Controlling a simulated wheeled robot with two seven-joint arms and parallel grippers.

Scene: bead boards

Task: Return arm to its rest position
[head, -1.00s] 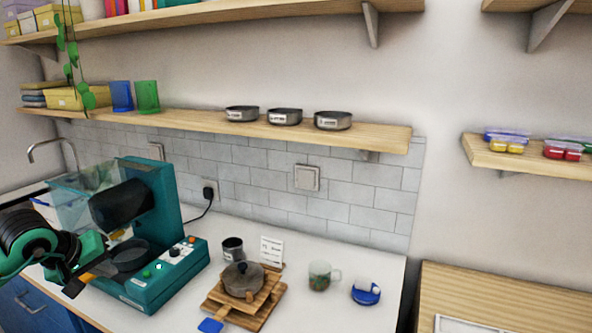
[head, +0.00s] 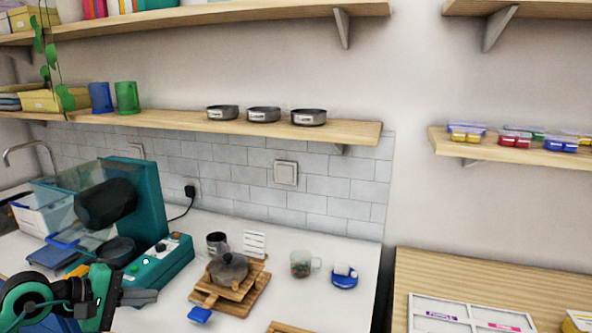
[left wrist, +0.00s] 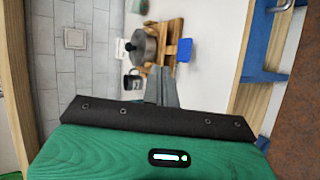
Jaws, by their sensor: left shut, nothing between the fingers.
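My left gripper (head: 138,296) is at the lower left of the head view, in front of the teal machine (head: 150,205). It is shut with nothing in it. In the left wrist view its closed fingers (left wrist: 161,88) point toward the counter, and the pot on wooden boards lies beyond them. The gripper appears apart from these things. My right gripper is not in view.
On the counter are a lidded pot (head: 228,267) on wooden boards (head: 243,299), a dark metal cup (head: 216,242), a glass mug (head: 301,264) and a blue-and-white item (head: 344,276). A compartmented tray (head: 425,300) lies on the wooden surface at right. Shelves (head: 250,128) run above.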

